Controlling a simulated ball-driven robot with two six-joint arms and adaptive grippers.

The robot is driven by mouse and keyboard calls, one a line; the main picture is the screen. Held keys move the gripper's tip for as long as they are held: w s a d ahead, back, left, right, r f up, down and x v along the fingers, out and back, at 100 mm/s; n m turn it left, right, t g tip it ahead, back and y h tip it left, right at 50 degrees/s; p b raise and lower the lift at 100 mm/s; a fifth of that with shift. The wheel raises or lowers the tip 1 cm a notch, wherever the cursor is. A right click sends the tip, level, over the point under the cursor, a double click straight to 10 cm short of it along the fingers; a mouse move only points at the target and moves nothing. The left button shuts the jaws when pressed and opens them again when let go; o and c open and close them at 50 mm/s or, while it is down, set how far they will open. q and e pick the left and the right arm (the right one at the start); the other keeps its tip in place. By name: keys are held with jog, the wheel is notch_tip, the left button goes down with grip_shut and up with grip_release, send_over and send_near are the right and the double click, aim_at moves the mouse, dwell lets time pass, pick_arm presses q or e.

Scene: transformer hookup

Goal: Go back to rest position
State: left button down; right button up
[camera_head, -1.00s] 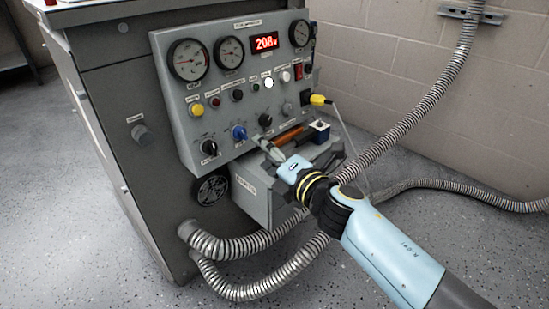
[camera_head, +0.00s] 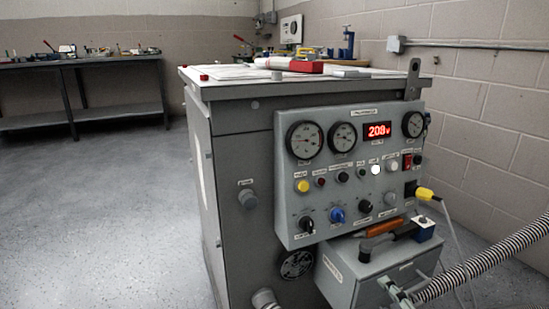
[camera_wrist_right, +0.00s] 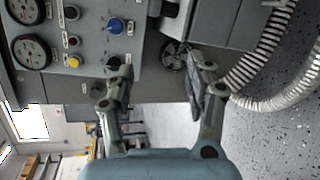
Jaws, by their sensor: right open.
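My right gripper (camera_wrist_right: 158,92) is open and empty in the right wrist view, its two fingers spread apart. Its fingers (camera_head: 403,288) also show at the bottom edge of the head view, in front of the grey box below the panel. The transformer's sloped control panel (camera_head: 348,222) carries dials, knobs, buttons and a red display (camera_head: 377,130) that appears to read 208. In the wrist view the panel (camera_wrist_right: 85,45) lies at the upper left, beyond the fingers. My left gripper is in neither current view.
The grey transformer cabinet (camera_head: 232,150) stands close in front. A yellow plug (camera_head: 425,194) sits at the panel's right. A ribbed metal conduit (camera_head: 480,262) runs along the lower right. A workbench (camera_head: 68,95) stands at the back left, with open floor (camera_head: 100,210) before it.

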jog(key=s+d+f+m+g+h, duration=0.2)
jog(key=s+d+f+m+g, duration=0.25)
jog(key=s+f+m, duration=0.35)
jog(key=s+d+f+m+g+h, duration=0.35)
jog(key=s+d+f+m, duration=0.2)
jog(key=s, duration=0.45)
pick_arm(q)
jog(key=s+a+f+p, duration=0.1)
jog(key=s+p, duration=1.4)
jog(key=p, duration=0.1)
jog(key=shift+s+f, duration=0.25)
jog(key=shift+s, duration=0.1)
pick_arm(e)
jog(key=s+f+m+g+y, duration=0.1)
jog(key=s+f+m+g, duration=0.1)
jog(key=s, duration=0.7)
jog(key=s+a+f+m+g+y, duration=0.1)
jog(key=s+f+m+g, duration=0.1)
jog(key=s, duration=0.8)
jog(key=s+a+f+m+g+y, duration=0.1)
jog(key=s+m, duration=0.3)
jog(key=s, duration=0.6)
jog(key=shift+a+f+g, duration=0.15)
jog(key=shift+f+g, duration=0.4)
jog(key=shift+g, duration=0.35)
jog(key=shift+m, duration=0.25)
